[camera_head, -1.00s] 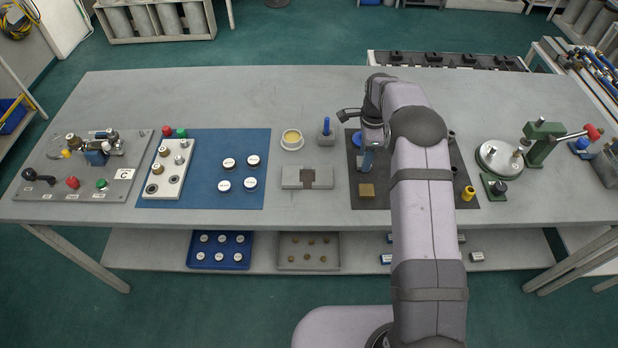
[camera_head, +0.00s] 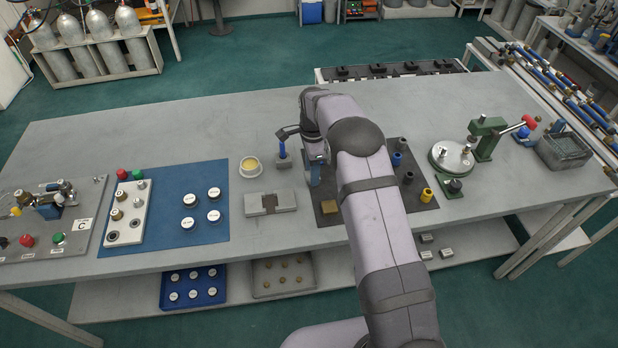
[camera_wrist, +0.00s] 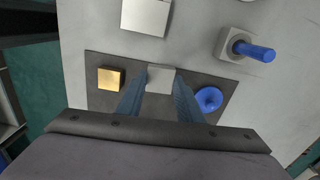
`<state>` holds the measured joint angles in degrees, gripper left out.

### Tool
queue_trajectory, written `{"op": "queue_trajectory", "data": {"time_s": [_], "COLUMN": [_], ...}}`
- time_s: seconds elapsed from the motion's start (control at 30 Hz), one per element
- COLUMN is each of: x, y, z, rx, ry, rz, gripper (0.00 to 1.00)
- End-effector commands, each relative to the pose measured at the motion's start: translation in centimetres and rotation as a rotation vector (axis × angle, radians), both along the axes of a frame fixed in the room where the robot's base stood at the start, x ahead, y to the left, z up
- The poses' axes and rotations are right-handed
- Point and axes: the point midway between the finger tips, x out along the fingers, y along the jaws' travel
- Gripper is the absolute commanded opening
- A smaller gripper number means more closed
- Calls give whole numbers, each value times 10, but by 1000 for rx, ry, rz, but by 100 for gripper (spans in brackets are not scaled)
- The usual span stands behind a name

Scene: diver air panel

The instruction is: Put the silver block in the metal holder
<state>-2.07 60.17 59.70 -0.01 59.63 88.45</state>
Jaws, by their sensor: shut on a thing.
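My gripper (camera_wrist: 161,80) is shut on the silver block (camera_wrist: 160,79), which sits between its two blue fingers over the dark mat (camera_wrist: 98,98). In the head view my gripper (camera_head: 316,175) points down at the mat's left part, and the silver block is hidden there. I cannot tell whether the block still touches the mat. The metal holder (camera_head: 254,205), a grey block with a dark notch in its middle, lies on the table left of the mat. Part of the holder (camera_wrist: 146,16) shows at the top of the wrist view.
A blue-handled tool (camera_head: 282,150) stands in a grey base behind the holder, beside a yellow-filled cup (camera_head: 250,167). A blue mat (camera_head: 170,225) with white-topped parts lies further left.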

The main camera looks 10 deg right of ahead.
Motion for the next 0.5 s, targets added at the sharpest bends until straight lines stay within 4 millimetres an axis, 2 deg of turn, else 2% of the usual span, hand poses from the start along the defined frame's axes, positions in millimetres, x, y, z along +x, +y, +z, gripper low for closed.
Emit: {"op": "queue_trajectory", "data": {"time_s": [0.03, 0.17, 0.3, 0.5], "x": [1, 0, -10, -29], "y": [17, 60, 101, 139], "z": [10, 28, 42, 54], "rx": [0, 3, 3, 4], "ry": [-9, -24, -28, -21], "rz": [29, 106, 182, 220], "gripper": [13, 13, 13, 13]}}
